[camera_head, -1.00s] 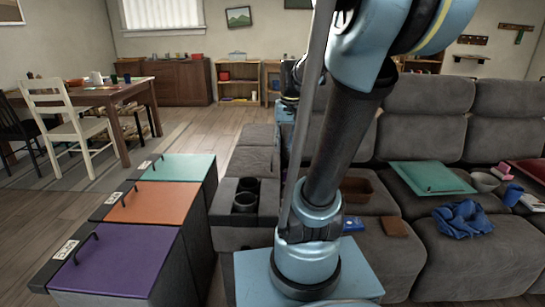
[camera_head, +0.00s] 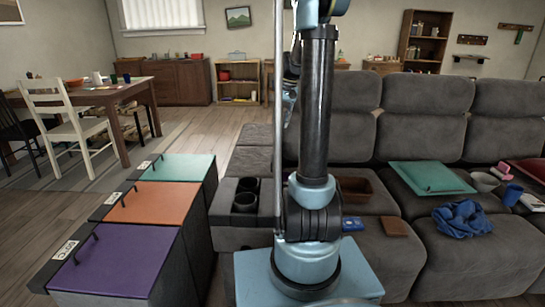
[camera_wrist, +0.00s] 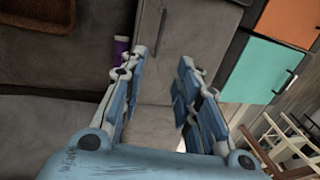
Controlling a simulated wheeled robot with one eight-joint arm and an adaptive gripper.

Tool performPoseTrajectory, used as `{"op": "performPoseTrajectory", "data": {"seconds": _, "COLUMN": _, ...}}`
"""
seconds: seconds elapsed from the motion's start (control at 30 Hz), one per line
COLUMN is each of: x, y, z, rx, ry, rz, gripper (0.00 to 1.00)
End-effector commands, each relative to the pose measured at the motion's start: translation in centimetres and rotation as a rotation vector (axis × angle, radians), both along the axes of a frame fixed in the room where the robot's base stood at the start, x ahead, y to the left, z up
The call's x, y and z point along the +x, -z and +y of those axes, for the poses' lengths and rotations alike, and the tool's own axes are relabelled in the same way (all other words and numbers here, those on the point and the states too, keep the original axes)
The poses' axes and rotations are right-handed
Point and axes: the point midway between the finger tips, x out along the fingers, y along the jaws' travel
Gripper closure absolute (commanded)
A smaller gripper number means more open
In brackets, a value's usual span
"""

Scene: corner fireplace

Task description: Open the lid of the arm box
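In the wrist view my gripper (camera_wrist: 162,58) is open and empty, its two blue fingers apart. Between and beyond the fingers lies a grey sofa-arm surface with a flat panel (camera_wrist: 160,85) and a small dark handle (camera_wrist: 162,22); it looks like the arm box with its lid down, but I cannot be sure. The fingers appear apart from it. In the head view the grey sofa arm section (camera_head: 258,160) stands left of my arm, with two dark cup holders (camera_head: 245,200) at its near end. My gripper is mostly hidden behind my arm there.
Bins with teal (camera_head: 178,168), orange (camera_head: 150,202) and purple (camera_head: 115,260) lids stand at left. The sofa seats hold a brown tray (camera_head: 358,188), a teal board (camera_head: 432,178) and a blue cloth (camera_head: 462,218). A table (camera_head: 100,95) and white chair (camera_head: 65,125) stand behind.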

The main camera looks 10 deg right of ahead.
Motion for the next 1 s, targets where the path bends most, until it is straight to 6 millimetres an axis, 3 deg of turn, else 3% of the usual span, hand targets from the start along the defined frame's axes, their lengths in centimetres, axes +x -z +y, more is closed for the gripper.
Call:
{"op": "performPoseTrajectory", "data": {"seconds": 0.27, "x": 0.5, "y": 2.1, "z": 0.3, "rx": 0.002, "ry": 0.001, "rz": 0.002, "gripper": 0.70}}
{"op": "performPoseTrajectory", "data": {"seconds": 1.0, "x": 0.9, "y": 14.0, "z": 2.7, "rx": 0.001, "ry": 0.000, "rz": 0.001, "gripper": 0.70}}
